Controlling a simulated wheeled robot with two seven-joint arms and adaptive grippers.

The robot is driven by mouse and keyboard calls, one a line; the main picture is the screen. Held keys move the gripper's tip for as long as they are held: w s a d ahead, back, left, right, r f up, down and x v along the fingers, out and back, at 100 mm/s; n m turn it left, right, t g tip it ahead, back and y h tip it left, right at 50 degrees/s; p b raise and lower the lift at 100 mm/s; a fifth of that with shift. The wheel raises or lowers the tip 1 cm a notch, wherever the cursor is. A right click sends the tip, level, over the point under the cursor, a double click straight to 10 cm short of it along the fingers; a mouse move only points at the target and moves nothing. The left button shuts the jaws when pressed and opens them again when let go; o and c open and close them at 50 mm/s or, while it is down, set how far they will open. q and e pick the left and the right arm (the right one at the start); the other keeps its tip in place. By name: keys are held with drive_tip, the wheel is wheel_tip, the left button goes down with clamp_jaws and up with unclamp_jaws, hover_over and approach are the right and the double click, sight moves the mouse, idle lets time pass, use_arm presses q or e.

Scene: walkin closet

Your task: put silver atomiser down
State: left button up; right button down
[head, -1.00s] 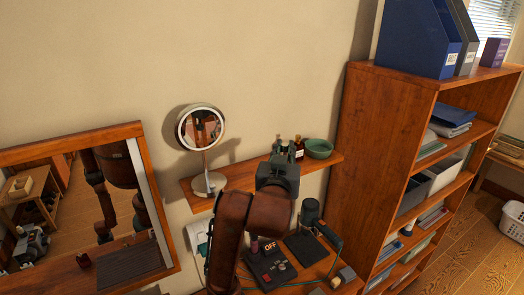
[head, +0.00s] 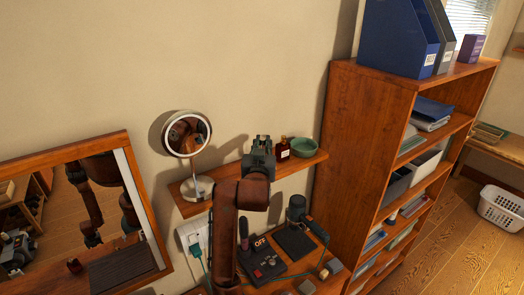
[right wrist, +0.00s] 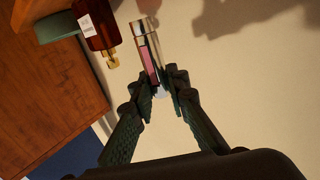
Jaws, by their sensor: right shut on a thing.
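The silver atomiser (right wrist: 149,48) is slim, with a shiny silver end and a pink band along its side. My right gripper (right wrist: 161,88) is shut on its lower part in the right wrist view. In the head view my right gripper (head: 259,148) is in front of the wooden wall shelf (head: 230,172), between the round mirror and the amber bottle. The gripper mostly hides the atomiser there. I cannot tell whether the atomiser touches the shelf. My left gripper shows only as a possible reflection in the wall mirror.
An amber bottle (head: 283,149) stands right of the gripper, close to the atomiser, with a green bowl (head: 304,147) beyond. The round mirror (head: 187,134) stands at the shelf's left. A tall bookcase (head: 350,140) borders the right. Several items lie on the surface below.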

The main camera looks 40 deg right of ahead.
drive_tip(key=shift+w+d+f, duration=0.1)
drive_tip(key=shift+w+f, duration=0.1)
drive_tip(key=shift+f, duration=0.05)
drive_tip(key=f, duration=0.1)
drive_tip(key=f+p, duration=0.1)
drive_tip(key=f, duration=0.1)
drive_tip(key=shift+w+d, duration=0.15)
drive_tip(key=shift+w, duration=0.15)
drive_tip(key=shift+f, duration=0.45)
drive_tip(key=shift+f, duration=0.1)
drive_tip(key=shift+f, duration=0.1)
drive_tip(key=c, duration=1.9)
unclamp_jaws()
